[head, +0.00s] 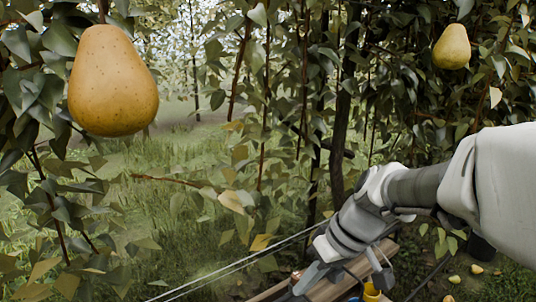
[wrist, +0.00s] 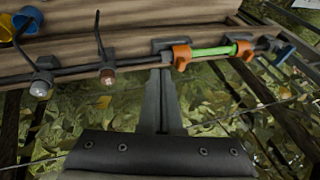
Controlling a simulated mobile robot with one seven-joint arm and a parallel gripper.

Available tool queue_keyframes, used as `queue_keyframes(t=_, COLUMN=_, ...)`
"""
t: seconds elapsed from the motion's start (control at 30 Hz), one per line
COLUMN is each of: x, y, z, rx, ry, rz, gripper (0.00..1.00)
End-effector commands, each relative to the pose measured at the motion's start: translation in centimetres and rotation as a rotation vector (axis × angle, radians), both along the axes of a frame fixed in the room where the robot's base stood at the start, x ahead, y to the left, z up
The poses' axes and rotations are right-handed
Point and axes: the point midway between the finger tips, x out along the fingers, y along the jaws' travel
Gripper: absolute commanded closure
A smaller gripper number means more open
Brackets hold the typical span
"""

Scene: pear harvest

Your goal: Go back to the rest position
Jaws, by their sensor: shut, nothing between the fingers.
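My gripper (wrist: 164,75) is shut and empty in the wrist view, its fingers together in front of a wooden beam with a dark pipe. In the head view my arm reaches in from the right, with my gripper (head: 345,281) low, right of centre, above wooden boards. Its fingertips are partly cut off by the bottom edge there. A large yellow pear (head: 112,82) hangs near at the upper left. A smaller pear (head: 452,47) hangs at the upper right. Both are well apart from my gripper.
Wooden boards (wrist: 80,48) carry the pipe, orange clamps (wrist: 181,57) and a green tube (wrist: 212,51). Wires cross the lower middle. Leafy branches and thin trunks surround the arm. Several small pears (head: 476,269) lie on the ground at right.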

Motion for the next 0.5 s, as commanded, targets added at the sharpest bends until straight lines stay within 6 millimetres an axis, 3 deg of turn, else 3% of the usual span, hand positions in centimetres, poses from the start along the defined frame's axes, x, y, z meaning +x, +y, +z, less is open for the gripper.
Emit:
queue_keyframes(t=0.2, x=-4.6, y=-2.2, z=2.5, rx=-0.128, ry=-0.051, rz=-0.183, gripper=1.00)
queue_keyframes(t=0.5, x=-9.4, y=-5.5, z=4.3, rx=-0.227, ry=-0.167, rz=-0.451, gripper=1.00)
